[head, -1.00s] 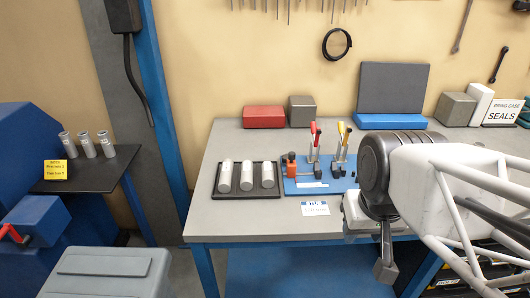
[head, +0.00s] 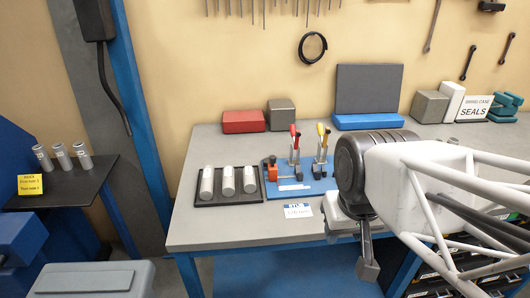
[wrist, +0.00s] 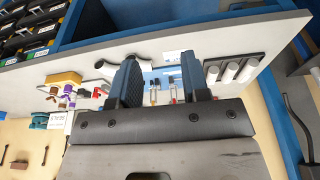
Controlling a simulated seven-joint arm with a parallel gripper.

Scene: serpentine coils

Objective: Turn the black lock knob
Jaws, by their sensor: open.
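A blue board (head: 301,188) lies on the grey bench. On it stand an orange block (head: 271,169) with a dark part beside it, and two upright clamps, one with a red handle (head: 293,133) and one with a yellow handle (head: 320,128). Small black parts (head: 316,173) sit at the clamp feet. I cannot tell which of these dark parts is the black lock knob. My gripper (wrist: 159,62) is open and empty in the wrist view. In that view its two dark fingers partly cover the bench items, and the board lies beyond them.
A black tray (head: 206,204) with three silver cylinders stands left of the board. A white label (head: 297,211) is at the bench's front edge. A red box (head: 243,122) and a grey block (head: 281,114) stand behind. My arm covers the bench's right front.

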